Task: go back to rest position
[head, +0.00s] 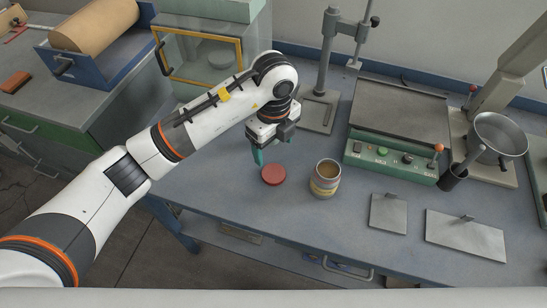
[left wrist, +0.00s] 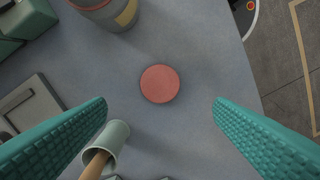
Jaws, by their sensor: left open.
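My left gripper (head: 265,153) is open and empty in the head view, pointing down above the bench beside a round red disc (head: 273,175). In the left wrist view its two teal fingers stand wide apart (left wrist: 160,108), and the red disc (left wrist: 159,84) lies flat on the bench between and beyond them, touching neither. My left arm reaches in from the left edge of the head view. My right gripper is not in view.
An open tan jar (head: 325,179) stands right of the disc. Behind are a metal stand (head: 319,107) and a green hotplate-like device (head: 392,160). Flat metal plates (head: 466,235) lie at right. A glass cabinet (head: 200,62) stands behind my arm. The bench's front left is clear.

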